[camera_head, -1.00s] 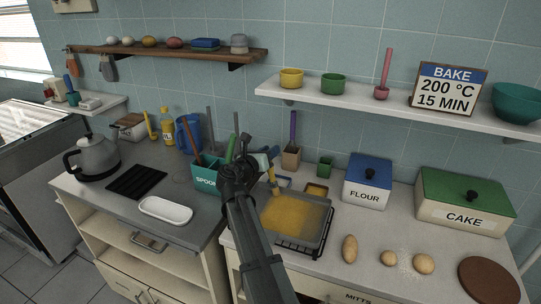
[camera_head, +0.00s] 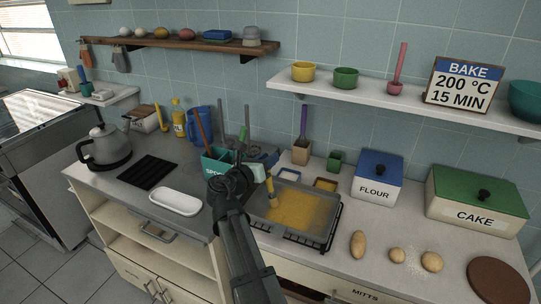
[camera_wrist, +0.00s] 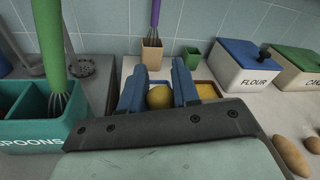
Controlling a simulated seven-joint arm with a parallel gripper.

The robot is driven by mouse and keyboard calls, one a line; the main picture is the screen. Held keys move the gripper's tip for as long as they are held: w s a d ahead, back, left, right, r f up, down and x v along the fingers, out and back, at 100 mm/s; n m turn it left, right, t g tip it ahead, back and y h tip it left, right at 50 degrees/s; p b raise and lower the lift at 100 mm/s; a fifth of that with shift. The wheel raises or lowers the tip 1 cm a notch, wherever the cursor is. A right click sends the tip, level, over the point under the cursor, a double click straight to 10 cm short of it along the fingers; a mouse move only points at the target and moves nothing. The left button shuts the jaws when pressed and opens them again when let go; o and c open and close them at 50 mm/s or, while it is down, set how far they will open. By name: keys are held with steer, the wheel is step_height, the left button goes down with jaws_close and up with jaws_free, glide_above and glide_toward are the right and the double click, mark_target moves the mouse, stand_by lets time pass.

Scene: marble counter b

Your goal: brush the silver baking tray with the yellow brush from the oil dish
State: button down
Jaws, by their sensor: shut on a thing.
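The silver baking tray (camera_head: 329,203) lies on the counter, with a yellow oily coat over much of its floor and grey metal at its edges. My gripper (camera_head: 262,171) is over the tray's left part, shut on the yellow brush (camera_head: 271,187). The brush points down, its tip at or just above the tray; contact is unclear. In the wrist view the brush's rounded yellow end (camera_wrist: 160,97) sits between my two blue fingers. The oil dish (camera_head: 325,184), with yellow contents, stands behind the tray; it also shows in the wrist view (camera_wrist: 207,90).
A blue-rimmed dish (camera_head: 289,173) stands left of the oil dish. A teal spoon holder (camera_head: 216,162) is close at left. Behind are a wooden holder with a purple whisk (camera_head: 301,152) and a green cup (camera_head: 334,161). The flour box (camera_head: 377,178) stands right; potato-like lumps (camera_head: 397,255) lie front right.

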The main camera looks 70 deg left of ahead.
steer(key=shift+w+d+f+v, duration=0.25)
steer(key=shift+d+f+v, duration=0.2)
steer(key=shift+v, duration=2.65)
steer(key=shift+w+a, duration=4.85)
steer(key=shift+a, duration=1.1)
step_height(320, 180, up, 8)
steer(key=shift+r, duration=0.2)
steer(key=shift+d, duration=0.1)
